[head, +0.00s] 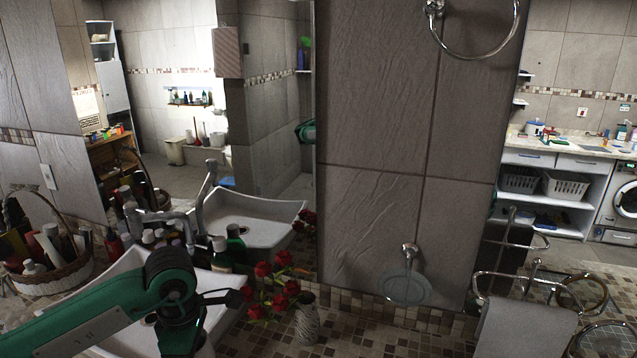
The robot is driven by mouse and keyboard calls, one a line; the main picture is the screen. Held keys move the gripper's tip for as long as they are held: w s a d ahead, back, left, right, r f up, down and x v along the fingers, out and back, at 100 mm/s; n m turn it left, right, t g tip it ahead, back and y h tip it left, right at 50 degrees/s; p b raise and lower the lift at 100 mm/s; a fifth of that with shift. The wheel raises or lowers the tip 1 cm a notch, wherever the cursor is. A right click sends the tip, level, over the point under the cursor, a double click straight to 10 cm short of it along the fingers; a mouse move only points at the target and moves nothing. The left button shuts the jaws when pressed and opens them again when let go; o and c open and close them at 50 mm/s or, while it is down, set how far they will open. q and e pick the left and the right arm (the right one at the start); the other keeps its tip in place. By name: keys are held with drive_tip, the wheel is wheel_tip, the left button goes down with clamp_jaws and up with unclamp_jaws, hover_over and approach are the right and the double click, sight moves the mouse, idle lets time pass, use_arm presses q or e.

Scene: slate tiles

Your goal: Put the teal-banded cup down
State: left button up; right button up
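My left arm, green and black, comes in from the lower left and reaches over the white sink (118,277). Its wrist bends down at the bottom edge of the head view. The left gripper's fingers are cut off below that edge, so I cannot see what they hold. I cannot make out a teal-banded cup anywhere in view. My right gripper is not in view.
A patterned vase (307,322) with red roses (277,282) stands right of the sink, beside dark bottles (237,245). A wicker basket (62,278) of bottles stands at left. The mosaic counter (380,338) is clear right of the vase. A mirror (270,110) fills the left wall.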

use_arm(q)
drive_tip(key=m, duration=0.5)
drive_tip(key=shift+d, duration=0.2)
drive_tip(key=m, duration=0.4)
drive_tip(key=shift+s+d+f+m, duration=0.1)
drive_tip(key=shift+d+m, duration=0.1)
drive_tip(key=shift+m, duration=0.1)
drive_tip(key=m, duration=0.4)
drive_tip(key=shift+s+d+m, duration=0.1)
drive_tip(key=shift+d+m, duration=0.05)
drive_tip(key=shift+m, duration=0.15)
drive_tip(key=m, duration=0.4)
drive_tip(key=shift+s+d+f, duration=0.1)
drive_tip(key=shift+d+f, duration=0.05)
drive_tip(key=shift+s+f, duration=0.1)
drive_tip(key=shift+f, duration=0.05)
drive_tip(key=s+f, duration=0.4)
drive_tip(key=f, duration=0.1)
drive_tip(key=shift+s+f+m, duration=0.3)
drive_tip(key=shift+f, duration=0.1)
